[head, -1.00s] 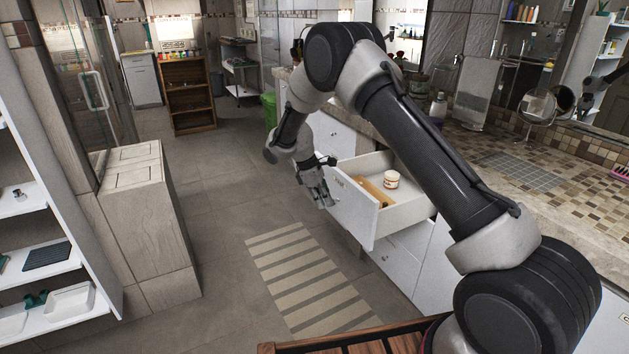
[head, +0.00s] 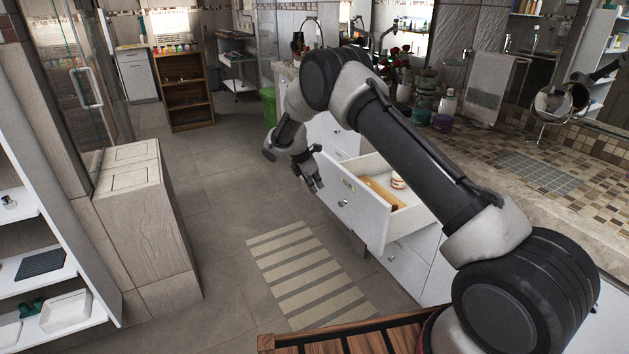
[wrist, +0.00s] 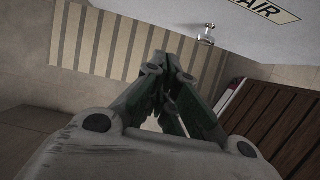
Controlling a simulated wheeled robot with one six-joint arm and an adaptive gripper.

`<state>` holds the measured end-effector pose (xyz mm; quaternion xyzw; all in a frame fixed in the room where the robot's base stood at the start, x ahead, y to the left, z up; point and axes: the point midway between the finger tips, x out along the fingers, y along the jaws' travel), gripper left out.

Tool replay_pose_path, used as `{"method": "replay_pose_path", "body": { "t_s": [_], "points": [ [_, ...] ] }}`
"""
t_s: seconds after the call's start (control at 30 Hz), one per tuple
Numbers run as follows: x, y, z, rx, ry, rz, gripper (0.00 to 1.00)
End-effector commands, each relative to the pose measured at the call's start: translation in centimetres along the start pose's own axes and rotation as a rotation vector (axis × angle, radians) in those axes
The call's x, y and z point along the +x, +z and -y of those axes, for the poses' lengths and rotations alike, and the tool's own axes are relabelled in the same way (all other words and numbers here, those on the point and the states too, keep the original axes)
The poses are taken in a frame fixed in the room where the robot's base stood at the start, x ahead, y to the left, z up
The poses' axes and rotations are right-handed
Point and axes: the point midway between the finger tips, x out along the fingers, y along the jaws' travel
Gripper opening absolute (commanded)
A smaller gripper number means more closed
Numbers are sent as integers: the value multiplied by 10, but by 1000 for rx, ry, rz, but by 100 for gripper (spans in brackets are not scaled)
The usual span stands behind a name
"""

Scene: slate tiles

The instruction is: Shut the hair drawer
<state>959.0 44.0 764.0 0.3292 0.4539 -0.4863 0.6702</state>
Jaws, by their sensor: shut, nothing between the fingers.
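The hair drawer (head: 352,207) is a white drawer pulled out from the vanity on the right in the head view. A wooden-coloured item (head: 380,192) and a small jar (head: 398,181) lie inside it. In the wrist view its white front (wrist: 205,12) carries a label ending in "AIR" (wrist: 264,9) and a round metal knob (wrist: 206,36). My gripper (head: 315,187) is shut and empty, close to the far left corner of the drawer front in the head view. In the wrist view its fingertips (wrist: 172,58) point toward the drawer front; I cannot tell whether they touch it.
A striped mat (head: 309,273) lies on the open tiled floor left of the drawer. A slatted wooden piece (head: 350,335) stands at the bottom. A tiled block (head: 140,225) and white shelves (head: 45,265) are at the left. The mosaic counter (head: 540,170) runs along the right.

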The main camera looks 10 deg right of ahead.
Motion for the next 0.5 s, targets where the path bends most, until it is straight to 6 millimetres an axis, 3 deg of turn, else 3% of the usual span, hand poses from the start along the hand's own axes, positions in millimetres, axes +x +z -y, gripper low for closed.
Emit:
{"method": "replay_pose_path", "body": {
  "t_s": [0.23,0.5],
  "points": [
    [54,0,1,0,-3,0,0],
    [65,33,0,2,-1,1,0]
  ]
}}
